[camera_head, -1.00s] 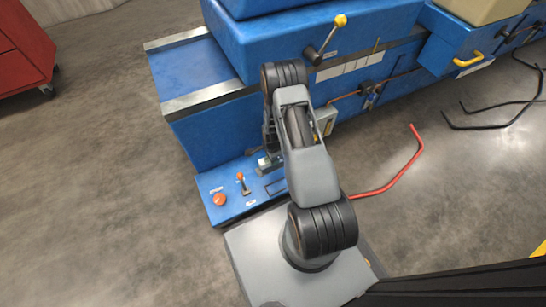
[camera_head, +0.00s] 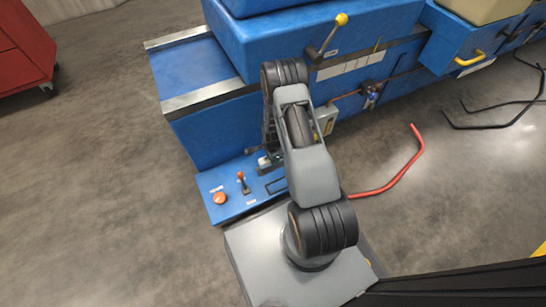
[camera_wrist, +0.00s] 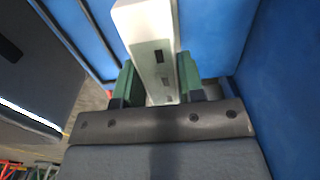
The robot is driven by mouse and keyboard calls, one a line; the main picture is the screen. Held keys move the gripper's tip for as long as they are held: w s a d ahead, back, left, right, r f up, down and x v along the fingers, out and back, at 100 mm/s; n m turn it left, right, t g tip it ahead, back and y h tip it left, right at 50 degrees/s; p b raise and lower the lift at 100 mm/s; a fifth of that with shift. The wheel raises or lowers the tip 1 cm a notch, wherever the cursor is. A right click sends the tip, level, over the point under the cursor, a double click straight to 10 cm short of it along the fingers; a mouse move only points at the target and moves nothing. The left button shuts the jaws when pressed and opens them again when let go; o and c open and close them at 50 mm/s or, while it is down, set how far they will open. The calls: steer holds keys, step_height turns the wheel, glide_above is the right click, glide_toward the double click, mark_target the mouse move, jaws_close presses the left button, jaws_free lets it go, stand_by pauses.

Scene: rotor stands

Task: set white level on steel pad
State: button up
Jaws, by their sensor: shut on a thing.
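I cannot make out the steel pad with certainty in either view.
A blue machine (camera_head: 205,130) with metal rails (camera_head: 212,94) stands close to my arm. Its low blue plate (camera_head: 230,205) carries a red button (camera_head: 220,198) and a small lever (camera_head: 242,183). A red bent bar (camera_head: 400,172) lies right.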

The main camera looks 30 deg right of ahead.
steer(key=shift+f, duration=0.3)
steer(key=shift+f+b, duration=0.7)
steer(key=shift+b, duration=0.15)
steer(key=shift+f+b, duration=0.3)
steer(key=shift+f, duration=0.1)
stand_by(0.4)
steer(key=shift+f, duration=0.2)
steer(key=shift+f+b, duration=0.45)
steer(key=shift+b, duration=0.2)
stand_by(1.0)
steer(key=o, duration=1.1)
steer(key=shift+r, duration=0.15)
steer(key=shift+r+p, duration=4.85)
steer(key=shift+r, duration=1.55)
